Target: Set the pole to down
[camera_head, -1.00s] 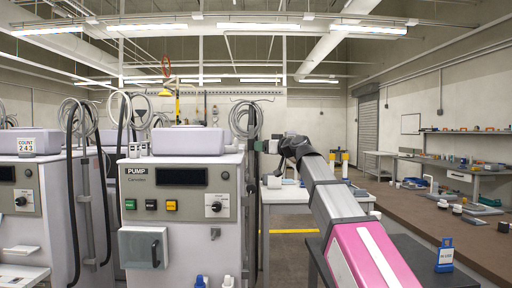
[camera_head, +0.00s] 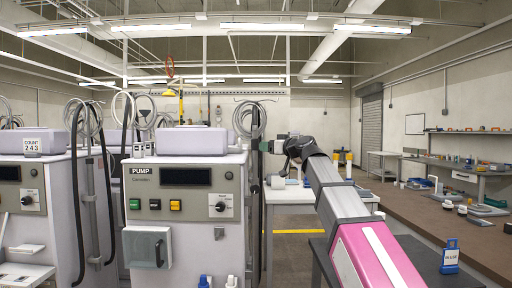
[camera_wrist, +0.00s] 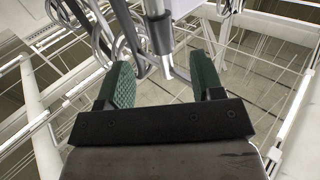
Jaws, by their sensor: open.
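The pole (camera_head: 255,172) stands upright at the right side of the grey machine labelled PUMP (camera_head: 185,215), with coiled tubing at its top. In the wrist view, a metal pole with a dark collar (camera_wrist: 160,32) lies between the two green fingers. My gripper (camera_head: 266,146) is at the pole's upper part, reaching in from the right. In the wrist view, my gripper (camera_wrist: 160,80) is open, with a gap to the pole on both sides. Whether a finger touches the pole cannot be told.
A similar machine (camera_head: 38,215) with a COUNT 243 label stands at the left. A white table (camera_head: 290,196) is behind my arm. A dark table with a blue sign (camera_head: 450,256) is at the front right. A long brown bench (camera_head: 425,215) runs along the right.

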